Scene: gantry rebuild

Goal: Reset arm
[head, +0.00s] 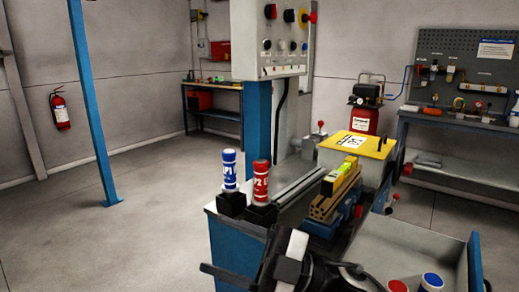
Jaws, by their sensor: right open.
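My right gripper (268,262) is low in the head view, at the front edge of the workbench (225,245). Its dark fingers are apart and nothing shows between them. Its arm comes in from the bottom, right of centre. A blue-and-white bottle (229,170) and a red-and-white bottle (261,180) stand upright in black holders just beyond the gripper, apart from it. My left gripper is not in view.
A yellow level (340,177) lies on a brown block on the bench, before a yellow-topped box (357,145). A control panel (270,40) hangs above the bench. An open drawer (410,245) with red and blue round items is at lower right. Floor at left is clear past a blue post (92,100).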

